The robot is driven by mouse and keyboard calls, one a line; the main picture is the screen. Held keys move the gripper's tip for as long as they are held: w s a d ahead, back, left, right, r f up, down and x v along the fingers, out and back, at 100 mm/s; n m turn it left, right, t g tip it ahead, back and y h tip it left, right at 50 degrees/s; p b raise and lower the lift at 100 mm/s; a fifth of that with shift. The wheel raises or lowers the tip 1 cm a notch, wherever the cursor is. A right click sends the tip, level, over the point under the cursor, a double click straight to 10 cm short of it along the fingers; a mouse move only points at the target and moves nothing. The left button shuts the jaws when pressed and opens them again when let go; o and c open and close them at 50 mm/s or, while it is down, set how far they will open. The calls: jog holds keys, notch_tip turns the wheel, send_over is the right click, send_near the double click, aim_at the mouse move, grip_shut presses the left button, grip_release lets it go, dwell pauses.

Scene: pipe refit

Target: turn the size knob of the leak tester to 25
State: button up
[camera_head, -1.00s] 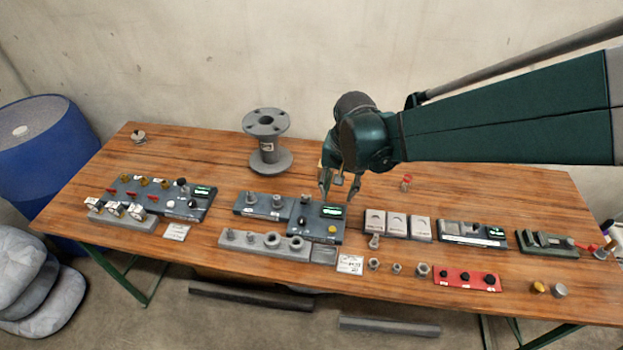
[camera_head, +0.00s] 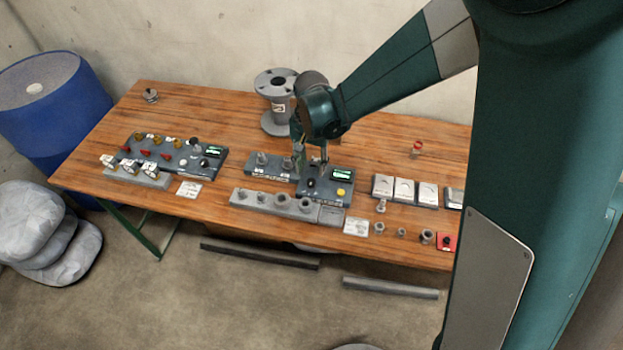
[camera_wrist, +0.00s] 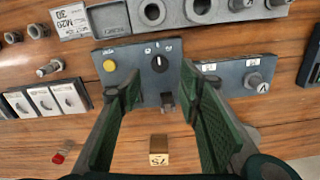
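The dark grey panel that I take for the leak tester (camera_head: 329,197) lies mid-table, with a lit green display (camera_head: 341,174) and a yellow button (camera_head: 341,191). Its black knob (camera_head: 311,183) has a white pointer mark. In the wrist view the knob (camera_wrist: 160,63) sits ahead, between the fingertips in the picture, its mark pointing toward the top of the picture. The small labels around it are too blurred to read. My gripper (camera_head: 311,160) is open and empty above the panel's back part. The fingers (camera_wrist: 161,82) look apart from the knob.
Grey fittings on a block (camera_head: 270,203) stand in front of the panel. Two fittings on a plate (camera_wrist: 238,78) adjoin its side. A small brass-coloured block (camera_wrist: 158,150) lies behind it. Another panel with red levers (camera_head: 165,155) is on the left. A flanged spool (camera_head: 276,105) stands at the back.

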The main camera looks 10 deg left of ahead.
aim_at(311, 181)
jog(key=shift+f, duration=0.15)
jog(key=shift+f+b, duration=0.4)
jog(key=shift+f, duration=3.35)
jog(key=c, duration=0.9)
